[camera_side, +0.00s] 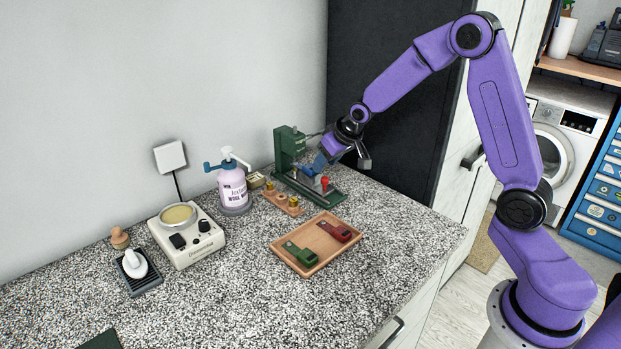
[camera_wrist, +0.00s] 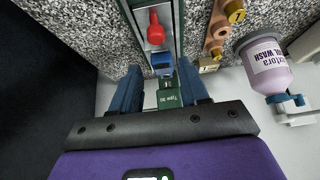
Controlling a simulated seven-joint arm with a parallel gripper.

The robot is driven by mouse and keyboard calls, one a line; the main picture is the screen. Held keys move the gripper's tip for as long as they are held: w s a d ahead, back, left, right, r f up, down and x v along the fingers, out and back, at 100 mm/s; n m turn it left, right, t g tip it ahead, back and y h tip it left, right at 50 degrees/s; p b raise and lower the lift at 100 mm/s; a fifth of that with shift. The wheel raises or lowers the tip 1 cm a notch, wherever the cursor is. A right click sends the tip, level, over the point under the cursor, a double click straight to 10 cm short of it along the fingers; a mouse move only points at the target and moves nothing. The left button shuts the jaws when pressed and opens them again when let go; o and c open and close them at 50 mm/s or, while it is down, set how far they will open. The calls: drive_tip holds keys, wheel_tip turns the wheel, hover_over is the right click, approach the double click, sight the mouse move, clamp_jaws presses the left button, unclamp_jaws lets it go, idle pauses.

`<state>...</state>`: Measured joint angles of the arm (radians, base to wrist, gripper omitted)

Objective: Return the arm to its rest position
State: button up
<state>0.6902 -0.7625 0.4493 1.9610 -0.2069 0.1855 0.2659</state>
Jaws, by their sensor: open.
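My gripper (camera_side: 342,162) is at the back right of the counter, above a green press-like machine (camera_side: 288,146). The machine has a red knob (camera_side: 324,183) on its long base. In the wrist view my gripper (camera_wrist: 161,88) has its two blue fingers spread apart, with nothing held between them. The machine's green column (camera_wrist: 170,99), marked "Type 30", shows below and between the fingers, with a blue part and the red knob beyond. Whether a finger touches the machine cannot be told.
A wooden tray (camera_side: 319,264) holds a green and a red tool. A peg block (camera_side: 283,204), a wash bottle (camera_side: 233,192), a white heater (camera_side: 193,245) and a dark pad (camera_side: 145,284) stand to the left. A dark tall panel (camera_side: 380,70) rises behind my arm. The front right counter is clear.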

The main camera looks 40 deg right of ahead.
drive_tip(key=s+a+r+n+g+y, duration=0.1)
drive_tip(key=s+a+r+n+g, duration=0.15)
drive_tip(key=s+a, duration=0.55)
drive_tip(key=s+a+r+n+g, duration=0.15)
drive_tip(key=s+a+n, duration=0.3)
drive_tip(key=s, duration=0.55)
drive_tip(key=s+d+r+n+g, duration=0.1)
drive_tip(key=s+n, duration=0.4)
drive_tip(key=s, duration=1.6)
drive_tip(key=shift+s+n+g+h, duration=0.15)
drive_tip(key=shift+n+g+h, duration=0.15)
drive_tip(key=shift+g, duration=0.3)
drive_tip(key=shift+d+r, duration=0.1)
